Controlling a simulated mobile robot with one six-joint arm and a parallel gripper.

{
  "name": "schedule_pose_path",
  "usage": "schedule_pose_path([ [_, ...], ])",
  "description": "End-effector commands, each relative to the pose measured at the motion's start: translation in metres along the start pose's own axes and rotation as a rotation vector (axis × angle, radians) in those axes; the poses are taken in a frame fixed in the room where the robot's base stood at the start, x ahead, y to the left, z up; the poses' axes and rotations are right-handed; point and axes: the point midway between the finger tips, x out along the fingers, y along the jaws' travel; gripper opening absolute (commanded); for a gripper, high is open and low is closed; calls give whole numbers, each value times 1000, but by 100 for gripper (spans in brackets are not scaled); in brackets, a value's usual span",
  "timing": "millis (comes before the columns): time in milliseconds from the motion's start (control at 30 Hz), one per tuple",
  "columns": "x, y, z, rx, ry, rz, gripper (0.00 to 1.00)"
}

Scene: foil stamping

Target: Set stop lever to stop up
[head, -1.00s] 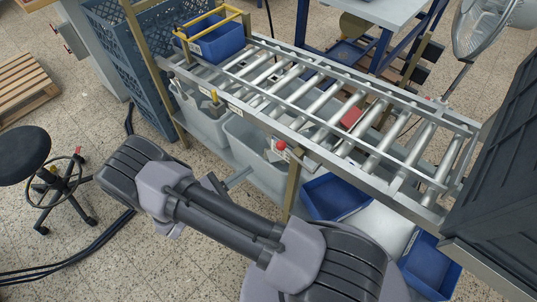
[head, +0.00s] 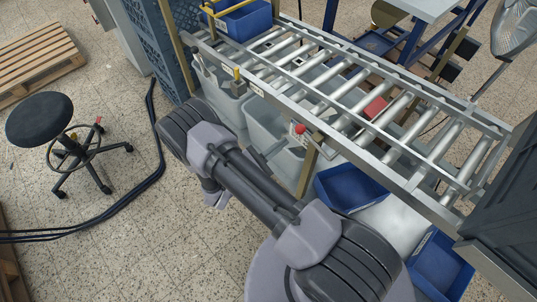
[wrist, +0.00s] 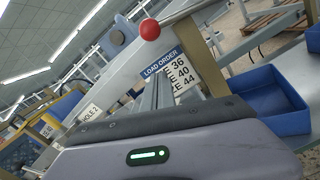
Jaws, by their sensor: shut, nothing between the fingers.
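The stop lever's red ball knob (head: 300,129) sits at the near side rail of the roller conveyor in the head view, with a thin metal rod running right and down from it. In the wrist view the red knob (wrist: 150,30) is at the top centre, its rod going off to the right. My gripper (head: 273,149) is just left of and below the knob in the head view, apart from it as far as I can tell. In the wrist view my gripper's narrow grey fingers (wrist: 163,80) are together and empty, below the knob. The lever's pivot is unclear.
The conveyor rail (head: 350,148) and a brass-coloured post (head: 306,172) are close to my gripper. A red block (head: 375,107) shows among the rollers. Blue bins (head: 345,190) stand below. A LOAD ORDER sign (wrist: 160,65) is behind the fingers. Open floor and a stool (head: 40,120) are left.

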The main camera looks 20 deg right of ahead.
Motion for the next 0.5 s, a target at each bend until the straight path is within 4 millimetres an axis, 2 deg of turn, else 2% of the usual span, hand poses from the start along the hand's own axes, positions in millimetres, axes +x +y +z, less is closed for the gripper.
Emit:
schedule_pose_path([
  [67, 16, -2, -2, 0, -1, -4, 0],
  [100, 16, 0, 8, 0, 0, -1, 0],
  [233, 20, 0, 27, 1, 0, 0, 0],
  [500, 23, 0, 40, 0, 0, 0, 0],
])
